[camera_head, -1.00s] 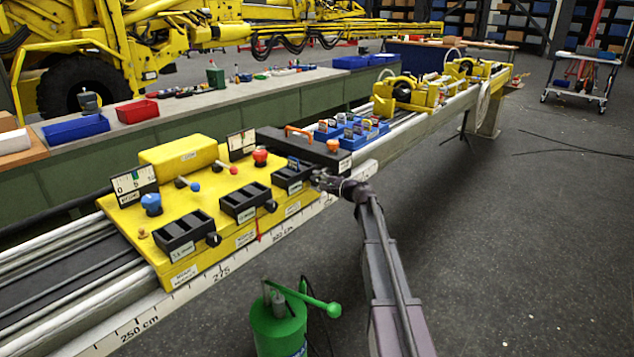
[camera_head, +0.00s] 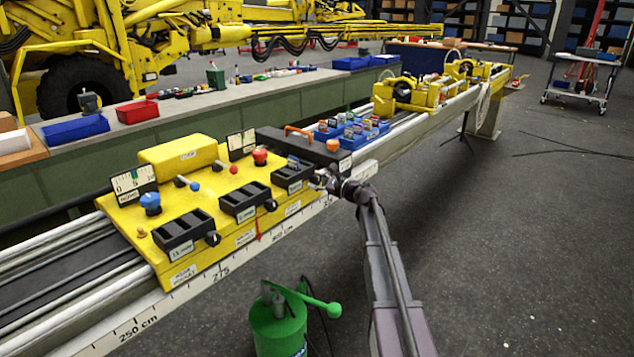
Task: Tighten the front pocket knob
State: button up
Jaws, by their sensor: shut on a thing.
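A yellow fixture block (camera_head: 215,203) lies on the rail and carries three black pockets in a row. The far right pocket (camera_head: 291,178) has my gripper (camera_head: 320,181) at its front right side. The gripper is shut at the place where that pocket's knob sits, matching the knobs on the other pockets; the fingers hide the knob. The left pocket (camera_head: 184,231) has a bare black knob (camera_head: 213,238). The middle pocket (camera_head: 245,202) has its own black knob (camera_head: 271,205).
A red knob (camera_head: 260,156) and a blue knob (camera_head: 151,203) stand on the block. A dark box with an orange handle (camera_head: 299,131) and a blue tray (camera_head: 352,138) sit beyond. A green canister (camera_head: 279,328) stands on the floor below. The floor at right is open.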

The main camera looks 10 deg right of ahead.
jog(key=shift+w, duration=0.15)
jog(key=o, duration=1.1)
jog(key=shift+o, duration=0.2)
jog(key=shift+n, duration=0.5)
